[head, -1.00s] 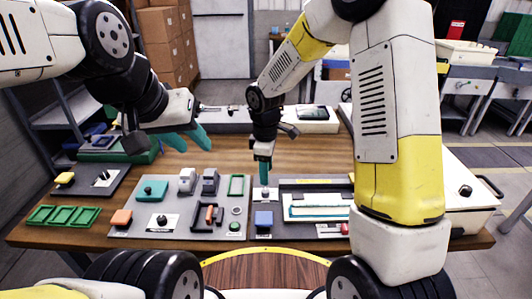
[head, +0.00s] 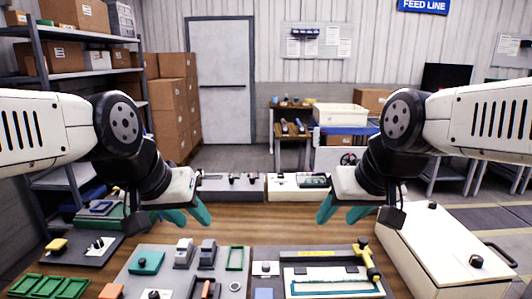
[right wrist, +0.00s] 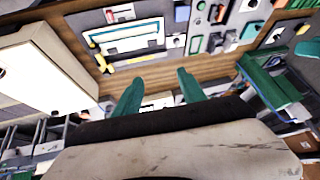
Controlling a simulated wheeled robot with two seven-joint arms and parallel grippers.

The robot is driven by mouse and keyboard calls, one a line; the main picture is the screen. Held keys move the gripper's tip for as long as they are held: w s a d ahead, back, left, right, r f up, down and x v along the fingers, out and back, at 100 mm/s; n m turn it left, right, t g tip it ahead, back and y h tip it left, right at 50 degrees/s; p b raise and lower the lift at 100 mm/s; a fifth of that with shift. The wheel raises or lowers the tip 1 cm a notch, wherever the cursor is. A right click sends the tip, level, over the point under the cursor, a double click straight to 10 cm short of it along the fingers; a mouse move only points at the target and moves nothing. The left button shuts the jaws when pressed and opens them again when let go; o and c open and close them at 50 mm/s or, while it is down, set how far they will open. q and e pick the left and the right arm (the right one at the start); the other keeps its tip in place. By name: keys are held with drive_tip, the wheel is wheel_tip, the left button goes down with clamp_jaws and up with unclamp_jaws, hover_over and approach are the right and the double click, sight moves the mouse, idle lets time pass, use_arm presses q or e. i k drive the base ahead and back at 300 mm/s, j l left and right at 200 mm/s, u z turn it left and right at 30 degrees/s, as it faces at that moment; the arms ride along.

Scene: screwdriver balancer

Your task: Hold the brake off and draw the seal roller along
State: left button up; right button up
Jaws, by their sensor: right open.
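My left gripper (head: 188,218) is open and empty above the table's left part. My right gripper (head: 339,217) is open and empty above the far part of the right-hand panel; its two fingers (right wrist: 158,84) stand apart in the right wrist view. The right-hand dark panel (head: 330,254) carries a white frame with a teal strip (head: 320,287) inside. A yellow-handled tool (head: 367,260), perhaps the seal roller, stands at its right end; it also shows in the right wrist view (right wrist: 124,60). A small knob (head: 265,267) sits on a white plate at the panel's left. I cannot tell which part is the brake.
The grey left panel (head: 209,271) holds grey blocks, a teal block (head: 147,262) and a green frame (head: 235,258). Green trays (head: 48,287) lie at the left. A white box (head: 437,255) stands at the right. Low consoles (head: 231,188) line the back. Bare wood lies between.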

sight(361, 249)
drive_tip(key=l+u, duration=0.1)
drive_tip(key=u, duration=0.45)
drive_tip(key=l+u, duration=0.25)
drive_tip(key=k+l+u, duration=0.25)
drive_tip(key=l+u, duration=0.25)
drive_tip(key=l, duration=0.15)
drive_tip(key=k+l, duration=0.25)
drive_tip(key=l, duration=0.2)
drive_tip(key=k+l+u, duration=0.15)
drive_tip(key=l, duration=0.3)
drive_tip(key=k+l, duration=0.35)
drive_tip(key=l+u, duration=0.05)
